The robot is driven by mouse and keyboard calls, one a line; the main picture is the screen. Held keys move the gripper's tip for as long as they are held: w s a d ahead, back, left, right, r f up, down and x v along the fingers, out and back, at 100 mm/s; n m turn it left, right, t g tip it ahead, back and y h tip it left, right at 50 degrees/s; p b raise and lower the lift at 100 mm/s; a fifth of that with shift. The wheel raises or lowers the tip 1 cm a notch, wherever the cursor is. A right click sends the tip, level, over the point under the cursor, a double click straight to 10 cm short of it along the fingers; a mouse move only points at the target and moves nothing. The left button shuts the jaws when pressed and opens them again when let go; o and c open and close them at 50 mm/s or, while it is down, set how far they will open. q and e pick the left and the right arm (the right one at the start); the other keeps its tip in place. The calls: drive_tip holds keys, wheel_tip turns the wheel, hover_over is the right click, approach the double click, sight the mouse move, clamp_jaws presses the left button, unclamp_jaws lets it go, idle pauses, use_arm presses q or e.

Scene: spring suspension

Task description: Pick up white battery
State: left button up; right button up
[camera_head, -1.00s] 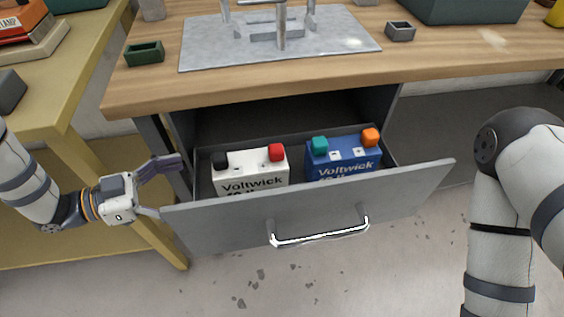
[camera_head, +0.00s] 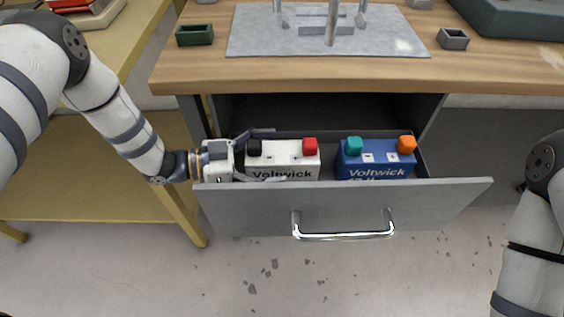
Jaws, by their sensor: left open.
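The white battery (camera_head: 284,160) stands upright in the left part of the open drawer (camera_head: 345,207). It has a black terminal at its left and a red one at its right, and its lower part is hidden by the drawer front. My left gripper (camera_head: 262,154) is open at the battery's left end. One finger reaches behind the black terminal and the other along the front face; I cannot tell whether they touch it. My right gripper is out of view.
A blue battery (camera_head: 376,164) with teal and orange terminals stands to the right in the same drawer. The drawer front with its metal handle (camera_head: 343,233) stands before both batteries. The wooden worktop (camera_head: 300,72) overhangs the drawer's back, with a metal plate (camera_head: 270,42) and small bins on it.

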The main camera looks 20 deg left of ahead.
use_arm(q)
clamp_jaws()
drive_tip(key=shift+w+r, duration=0.1)
drive_tip(key=shift+r, duration=0.15)
drive_tip(key=shift+r, duration=0.1)
